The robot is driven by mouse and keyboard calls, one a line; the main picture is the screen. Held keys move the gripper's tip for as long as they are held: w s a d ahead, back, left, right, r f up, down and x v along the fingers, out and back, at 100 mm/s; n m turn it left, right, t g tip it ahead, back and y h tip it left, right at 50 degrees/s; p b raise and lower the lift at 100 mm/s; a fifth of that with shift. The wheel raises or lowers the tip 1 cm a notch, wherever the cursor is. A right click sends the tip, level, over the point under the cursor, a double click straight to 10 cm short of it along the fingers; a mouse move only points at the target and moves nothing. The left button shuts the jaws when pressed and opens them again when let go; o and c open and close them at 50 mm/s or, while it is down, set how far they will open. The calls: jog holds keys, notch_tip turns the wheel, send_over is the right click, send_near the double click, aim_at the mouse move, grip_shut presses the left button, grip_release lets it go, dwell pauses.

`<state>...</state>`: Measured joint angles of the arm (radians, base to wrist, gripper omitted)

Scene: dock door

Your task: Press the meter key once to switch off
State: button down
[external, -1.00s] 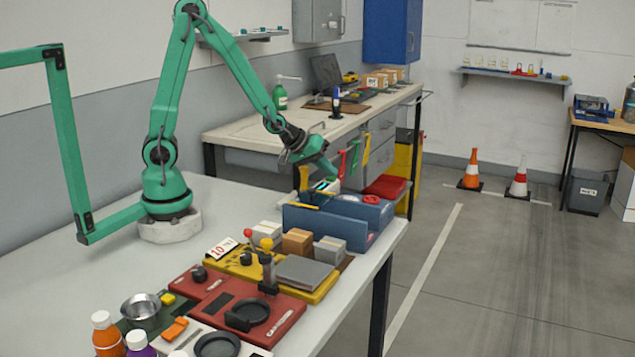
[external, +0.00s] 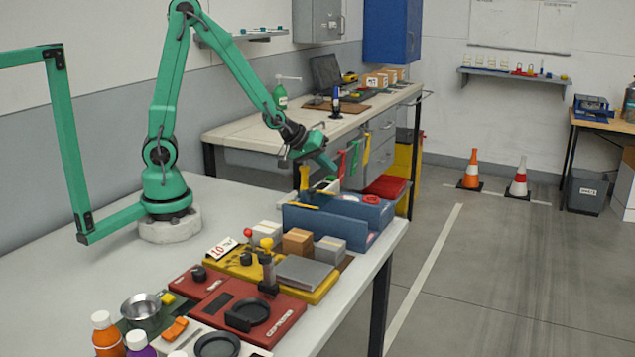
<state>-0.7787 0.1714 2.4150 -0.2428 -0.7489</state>
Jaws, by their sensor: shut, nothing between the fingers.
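My gripper (external: 330,164) is at the end of the green arm, over the back of the table, pointing down and to the right. Its fingers look shut and empty. It is above a small pale device with yellow and green parts (external: 326,187), beside a blue box (external: 335,226). This may be the meter, but its key is too small to make out. A gap seems to show between the fingertips and the device. An orange upright piece (external: 304,178) stands just left of it.
The blue box has a red ring (external: 371,199) on its right top. Small cartons (external: 297,241), a yellow board (external: 222,262) and a red scale-like unit (external: 285,322) stand nearer the camera. The table's left part (external: 80,290) is clear.

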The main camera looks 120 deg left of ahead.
jog(key=shift+r, duration=0.35)
jog(key=shift+r, duration=2.35)
jog(key=d+r+m+h, duration=0.2)
jog(key=d+r+m, duration=0.15)
jog(key=d, duration=0.55)
jog(key=d+r+m+h, duration=0.25)
jog(key=d+m, duration=0.25)
jog(key=d, duration=0.4)
jog(key=s+d+r+m+g+h, duration=0.1)
jog(key=s+d+r+m+h, duration=0.1)
jog(key=s+d+m, duration=0.6)
jog(key=shift+s+d+r+m, duration=0.25)
jog(key=shift+d+r+m, duration=0.25)
jog(key=shift+d, duration=1.75)
